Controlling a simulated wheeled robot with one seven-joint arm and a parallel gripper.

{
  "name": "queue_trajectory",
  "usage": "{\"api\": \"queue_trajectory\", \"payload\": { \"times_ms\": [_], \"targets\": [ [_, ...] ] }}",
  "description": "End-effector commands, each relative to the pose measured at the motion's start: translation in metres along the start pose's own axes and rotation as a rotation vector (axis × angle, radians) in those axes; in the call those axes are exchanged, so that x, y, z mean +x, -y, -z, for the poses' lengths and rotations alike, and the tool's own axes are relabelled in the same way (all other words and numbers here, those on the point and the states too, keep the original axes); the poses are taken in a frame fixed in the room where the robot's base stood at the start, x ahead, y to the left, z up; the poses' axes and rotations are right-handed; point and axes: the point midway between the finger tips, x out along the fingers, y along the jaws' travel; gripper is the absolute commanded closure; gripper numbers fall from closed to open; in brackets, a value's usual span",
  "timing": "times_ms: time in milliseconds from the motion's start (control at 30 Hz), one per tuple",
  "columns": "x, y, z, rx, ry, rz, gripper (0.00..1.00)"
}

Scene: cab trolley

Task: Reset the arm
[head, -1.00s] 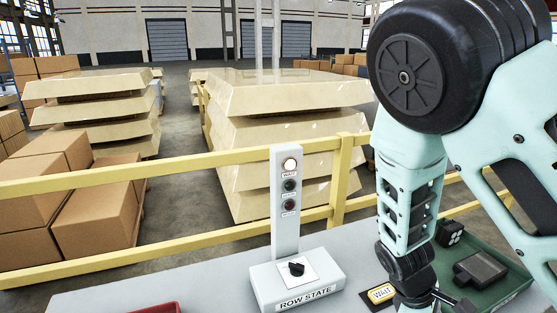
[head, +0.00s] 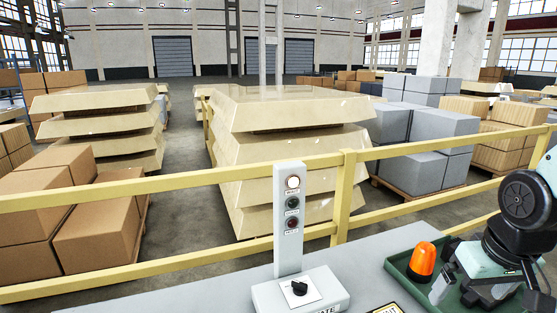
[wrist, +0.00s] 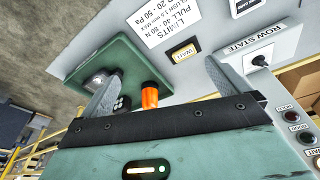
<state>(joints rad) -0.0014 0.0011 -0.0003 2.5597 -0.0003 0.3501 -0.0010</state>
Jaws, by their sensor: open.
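My arm is folded low at the right edge of the head view. My gripper (wrist: 170,88) is open, its two grey fingers spread wide with nothing held between them. In the head view a pale finger (head: 441,287) shows over the green tray (head: 397,268), just right of and below the orange beacon (head: 421,265). The beacon stands upright in the tray; in the wrist view it (wrist: 149,97) appears between the fingers, apart from both. The other finger is hard to make out in the head view.
The grey ROW STATE post (head: 289,225) with a black knob (head: 299,288) stands left of the tray, its top lamp lit. A yellow WAIT plate (wrist: 184,52) lies on the bench.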

Motion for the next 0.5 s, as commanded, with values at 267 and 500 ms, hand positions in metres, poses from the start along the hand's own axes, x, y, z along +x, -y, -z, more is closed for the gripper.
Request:
{"api": "queue_trajectory", "payload": {
  "times_ms": [267,500],
  "targets": [
    [-0.01,0.057,-0.016,-0.156,0.044,0.048,0.0],
    [-0.025,0.12,-0.052,-0.365,0.109,0.095,0.0]
  ]
}}
